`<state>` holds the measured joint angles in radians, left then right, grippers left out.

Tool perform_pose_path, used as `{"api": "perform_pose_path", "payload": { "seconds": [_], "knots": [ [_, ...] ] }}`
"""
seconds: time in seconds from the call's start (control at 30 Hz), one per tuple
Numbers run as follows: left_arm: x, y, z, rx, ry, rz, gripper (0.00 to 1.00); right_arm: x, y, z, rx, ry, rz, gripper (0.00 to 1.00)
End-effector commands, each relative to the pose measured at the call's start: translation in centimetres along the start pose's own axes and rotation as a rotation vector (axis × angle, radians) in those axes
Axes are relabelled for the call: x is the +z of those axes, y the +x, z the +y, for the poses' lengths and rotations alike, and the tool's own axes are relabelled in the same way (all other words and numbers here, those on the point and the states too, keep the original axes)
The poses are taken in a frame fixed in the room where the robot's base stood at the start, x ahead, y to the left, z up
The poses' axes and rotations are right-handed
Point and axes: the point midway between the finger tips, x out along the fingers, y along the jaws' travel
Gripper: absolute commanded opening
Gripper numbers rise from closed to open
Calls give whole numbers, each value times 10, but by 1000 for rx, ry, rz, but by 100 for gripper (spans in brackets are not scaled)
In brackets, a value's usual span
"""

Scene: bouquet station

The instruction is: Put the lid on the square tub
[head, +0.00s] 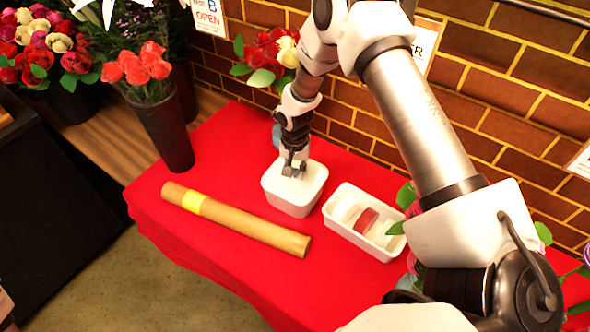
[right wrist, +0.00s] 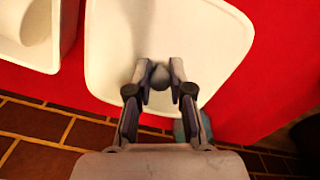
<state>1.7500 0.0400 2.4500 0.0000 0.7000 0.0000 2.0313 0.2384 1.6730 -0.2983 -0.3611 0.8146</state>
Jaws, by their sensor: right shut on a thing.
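The white square tub (head: 290,202) stands on the red cloth near the middle of the table. The white lid (head: 314,172) lies level over its top in the head view; I cannot make out a gap between them. My right gripper (head: 293,169) points down over the lid. In the right wrist view the gripper (right wrist: 160,76) is shut on the small round grey knob at the middle of the lid (right wrist: 165,30). The lid hides the inside of the tub.
A white tray (head: 340,232) with a red block and pale pieces stands right of the tub. A brown tube (head: 240,221) with a yellow band lies in front. A dark vase (head: 167,135) of red roses stands left. A brick wall (head: 350,110) is behind.

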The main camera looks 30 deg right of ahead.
Motion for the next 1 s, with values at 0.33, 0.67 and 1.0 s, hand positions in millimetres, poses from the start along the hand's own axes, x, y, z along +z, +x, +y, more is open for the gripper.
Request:
{"api": "perform_pose_path", "payload": {
  "seconds": [0.33,0.67,1.0],
  "knots": [
    [0,-3,0,0,0,0,56,0,0,0,0,0,0,0],
    [0,-2,0,0,0,0,56,0,0,0,0,0,0,50],
    [0,-2,0,0,0,0,56,0,0,0,0,0,0,75]
  ]
}}
